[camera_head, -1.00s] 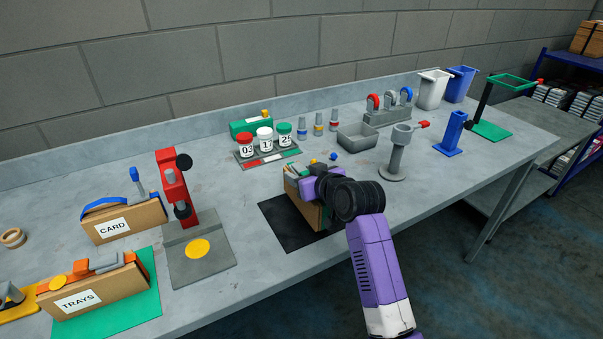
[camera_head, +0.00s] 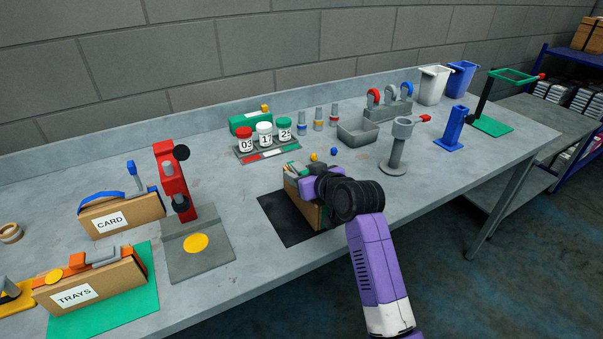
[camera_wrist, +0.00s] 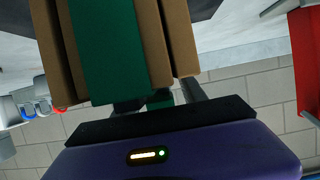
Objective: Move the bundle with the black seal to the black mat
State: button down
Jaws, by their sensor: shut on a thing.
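My gripper (camera_head: 318,188) is shut on a brown cardboard bundle (camera_head: 306,202), which stands upright at the black mat (camera_head: 283,222). The mat shows to the left of the bundle and in front of it. I cannot tell whether the bundle's base touches the mat. In the wrist view the held bundle (camera_wrist: 182,40) fills the top middle, with a wide green band (camera_wrist: 105,50) down its face. Its seal is not clear, and my gripper hides part of it. Two other bundles, labelled CARD (camera_head: 109,222) and TRAYS (camera_head: 76,295), stand at the left.
A red press on a grey plate (camera_head: 198,265) stands left of the black mat. Behind are lidded jars (camera_head: 265,135) on a rack and a grey bin (camera_head: 358,132). A grey post (camera_head: 397,150) stands to the right. The TRAYS bundle stands on a green mat (camera_head: 140,300).

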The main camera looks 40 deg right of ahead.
jog(key=shift+f, duration=0.15)
jog(key=c, duration=0.6)
grip_release()
jog(key=shift+f, duration=0.15)
jog(key=b+v, duration=0.1)
jog(key=v, duration=0.6)
jog(key=shift+s+a, duration=0.15)
jog(key=shift+s, duration=0.15)
jog(key=shift+r, duration=0.2)
